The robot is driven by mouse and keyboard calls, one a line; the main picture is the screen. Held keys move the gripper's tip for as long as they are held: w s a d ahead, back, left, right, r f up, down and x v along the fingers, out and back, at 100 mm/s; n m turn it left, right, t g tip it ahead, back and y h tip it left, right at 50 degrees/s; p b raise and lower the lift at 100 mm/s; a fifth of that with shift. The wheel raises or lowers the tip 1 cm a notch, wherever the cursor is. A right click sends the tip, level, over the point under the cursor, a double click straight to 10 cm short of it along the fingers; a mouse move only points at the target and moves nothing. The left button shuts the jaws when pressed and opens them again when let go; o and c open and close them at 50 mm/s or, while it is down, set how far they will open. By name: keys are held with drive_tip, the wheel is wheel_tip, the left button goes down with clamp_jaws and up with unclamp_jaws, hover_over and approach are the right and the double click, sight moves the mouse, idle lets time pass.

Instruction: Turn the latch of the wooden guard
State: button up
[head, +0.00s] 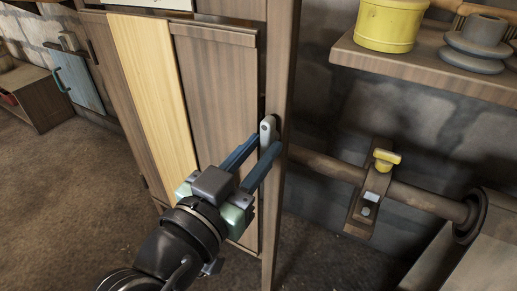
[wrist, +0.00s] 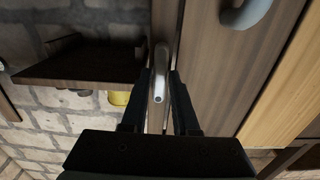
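The latch (head: 267,132) is a small pale grey lever on the wooden upright at the right edge of the wooden guard (head: 218,85). It stands roughly upright in the head view. My gripper (head: 266,143) reaches up to it with its two blue fingers, one on each side. In the wrist view the latch (wrist: 161,73) lies between the dark fingers (wrist: 160,88), with a gap showing on both sides. The gripper is open around the latch. The latch's lower end is partly hidden by the fingers in the head view.
A shelf (head: 430,67) with a yellow pot (head: 391,24) and grey pulleys (head: 474,45) is at upper right. A wooden shaft (head: 425,199) with a yellow-knobbed bracket (head: 371,190) runs right of the upright. A grey curved piece (wrist: 246,12) shows on the wood in the wrist view.

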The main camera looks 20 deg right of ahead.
drive_tip(key=shift+o, duration=1.4)
drive_tip(key=p+v, duration=0.2)
drive_tip(key=v, duration=1.1)
drive_tip(key=shift+w, duration=0.1)
